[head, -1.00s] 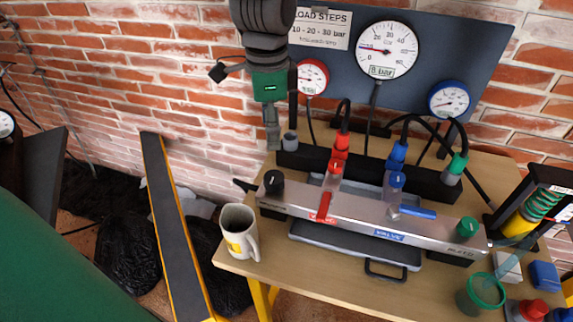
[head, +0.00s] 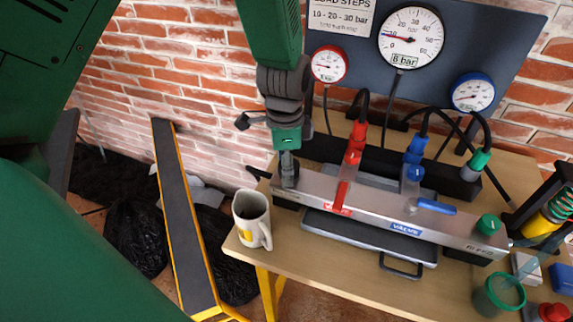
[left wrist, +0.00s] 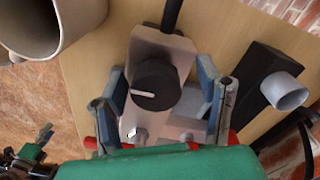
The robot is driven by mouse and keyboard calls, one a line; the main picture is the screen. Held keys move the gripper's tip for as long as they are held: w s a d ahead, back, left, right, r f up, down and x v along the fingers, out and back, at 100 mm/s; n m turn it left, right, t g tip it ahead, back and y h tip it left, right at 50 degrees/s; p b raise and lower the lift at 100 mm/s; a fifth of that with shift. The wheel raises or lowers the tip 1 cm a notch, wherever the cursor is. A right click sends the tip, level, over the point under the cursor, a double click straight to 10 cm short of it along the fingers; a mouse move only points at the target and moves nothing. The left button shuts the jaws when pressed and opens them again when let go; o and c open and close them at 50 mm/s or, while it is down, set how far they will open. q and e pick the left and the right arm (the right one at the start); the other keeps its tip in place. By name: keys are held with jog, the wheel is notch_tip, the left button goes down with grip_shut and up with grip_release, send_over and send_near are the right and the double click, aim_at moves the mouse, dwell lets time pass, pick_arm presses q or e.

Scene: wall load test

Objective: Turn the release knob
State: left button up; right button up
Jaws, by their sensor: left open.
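A round black knob (left wrist: 155,85) with a white mark sits on the left end of the silver valve block (head: 385,213). In the left wrist view it lies between the two fingers of my left gripper (left wrist: 166,92), which are open on either side of it with gaps. In the head view my left gripper (head: 289,172) points down over that end of the block and hides most of the knob. A green knob (head: 488,225) sits at the block's right end. My right gripper is not in view.
A mug (head: 250,216) stands close to the left of the block on the wooden table. The large gauge (head: 411,38) reads near 8 bar. A green cup (head: 497,293) stands at the right.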

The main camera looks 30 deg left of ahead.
pick_arm(q)
jog(key=shift+d, duration=0.1)
jog(key=shift+d+r, duration=0.1)
jog(key=shift+d, duration=0.3)
jog(key=c, duration=1.2)
jog(key=shift+o, duration=0.2)
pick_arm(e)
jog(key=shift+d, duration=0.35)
pick_arm(q)
jog(key=shift+a, duration=0.1)
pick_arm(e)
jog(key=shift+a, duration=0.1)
